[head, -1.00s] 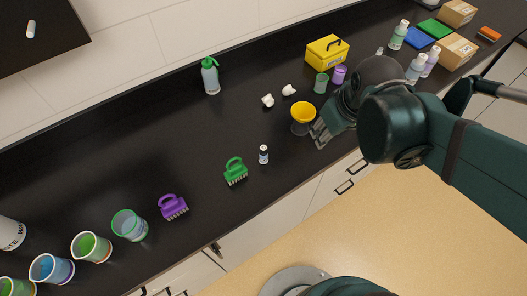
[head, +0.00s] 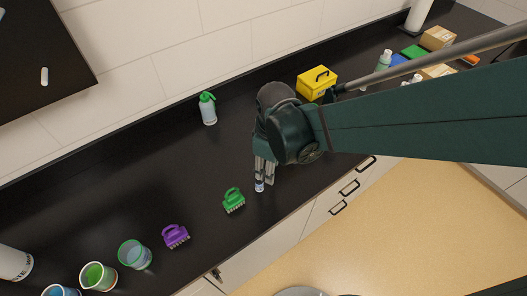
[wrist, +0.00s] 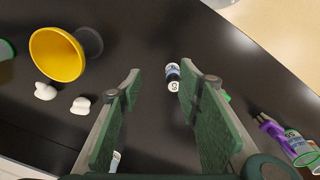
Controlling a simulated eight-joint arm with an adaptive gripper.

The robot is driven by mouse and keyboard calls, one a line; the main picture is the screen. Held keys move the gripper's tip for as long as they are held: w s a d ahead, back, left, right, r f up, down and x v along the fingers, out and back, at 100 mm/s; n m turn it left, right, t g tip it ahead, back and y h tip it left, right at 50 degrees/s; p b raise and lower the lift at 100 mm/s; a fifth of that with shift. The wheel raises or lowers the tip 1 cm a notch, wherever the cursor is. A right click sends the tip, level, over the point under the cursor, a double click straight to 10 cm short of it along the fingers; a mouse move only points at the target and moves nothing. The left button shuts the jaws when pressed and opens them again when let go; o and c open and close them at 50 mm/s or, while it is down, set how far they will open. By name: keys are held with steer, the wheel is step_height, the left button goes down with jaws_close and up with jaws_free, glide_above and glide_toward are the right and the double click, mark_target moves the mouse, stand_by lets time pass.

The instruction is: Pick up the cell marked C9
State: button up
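A small dark vial-like cell (head: 259,186) with a white label stands on the black bench near its front edge. In the wrist view the cell (wrist: 173,78) shows a pale end with small dark characters, which I cannot read for sure. My gripper (head: 265,170) is at the cell, pointing down, and partly hides it in the head view. In the wrist view my gripper (wrist: 160,72) is open, its two green-padded fingers wide apart. The cell appears between the fingertip lines, nearer the right finger. No contact is clear.
A yellow funnel (wrist: 57,54) and two white lumps (wrist: 62,99) lie left in the wrist view.

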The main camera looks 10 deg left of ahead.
mark_target(259, 184)
steer(key=shift+s+a+f+n+g+p, duration=0.1)
steer(key=shift+s+a+f+n+p, duration=0.15)
steer(key=shift+a, duration=0.25)
steer(key=shift+s+a+f+n+g+p, duration=0.1)
steer(key=shift+s+a+f+n, duration=0.15)
steer(key=shift+a, duration=0.3)
steer(key=shift+s+a+f+n+g+p, duration=0.1)
steer(key=shift+s+a+f+n+p, duration=0.15)
steer(key=shift+a, duration=0.25)
steer(key=shift+f, duration=0.1)
steer(key=shift+f, duration=1.15)
steer(key=shift+f, duration=0.15)
steer(key=shift+f+b, duration=0.4)
steer(key=shift+f, duration=2.05)
steer(key=c, duration=1)
